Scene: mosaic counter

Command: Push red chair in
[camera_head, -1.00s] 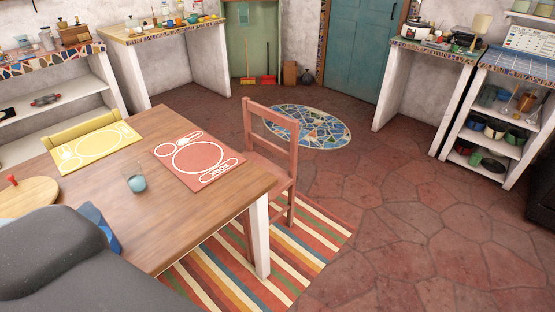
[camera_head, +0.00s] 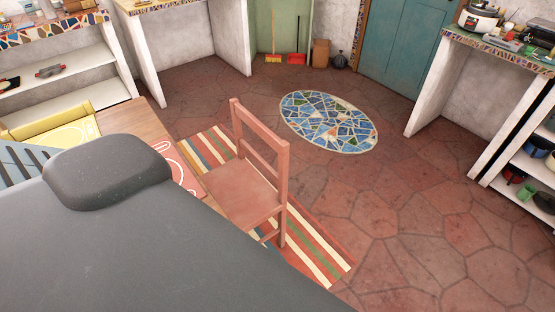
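The red chair (camera_head: 245,187) stands upright on the striped rug at the right side of the wooden table (camera_head: 127,124). Its backrest (camera_head: 262,145) faces away from the table. The front of its seat is close to the table edge; my dark grey body part hides much of the table, so I cannot tell how far under it the seat reaches. A red placemat (camera_head: 178,165) lies on the table in front of the chair. Neither of my grippers shows in the head view.
The striped rug (camera_head: 318,245) lies under the chair. An oval mosaic (camera_head: 328,122) is set in the stone floor behind it. The floor to the right (camera_head: 430,215) is clear up to the shelves. A yellow chair (camera_head: 50,112) stands at the table's far left.

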